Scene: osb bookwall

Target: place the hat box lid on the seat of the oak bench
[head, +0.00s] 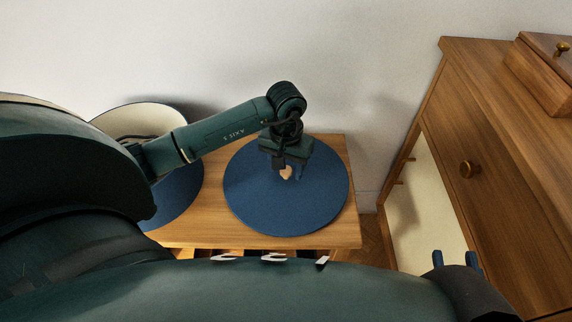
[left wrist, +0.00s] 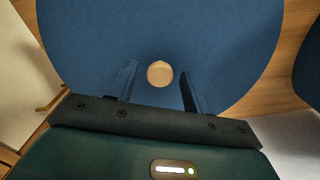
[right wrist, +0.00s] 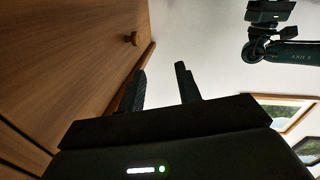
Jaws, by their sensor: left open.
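The hat box lid (head: 250,205) is a flat blue disc with a small pale wooden knob (head: 286,174). It appears to lie flat on the wooden seat of the oak bench (head: 342,236). The lid also fills much of the left wrist view (left wrist: 90,40), with its knob (left wrist: 160,74) between and just beyond the fingertips. My left gripper (head: 289,174) is open, pointing down over the knob, with a finger on either side. I cannot tell whether the fingers touch it. My right gripper (head: 456,260) is open and empty at the lower right, away from the lid.
A round box (head: 180,195), blue outside and cream inside, stands left of the lid, partly hidden by my left arm. A wooden cabinet (head: 505,150) with a knob stands at right. A white wall (head: 350,60) rises behind the bench.

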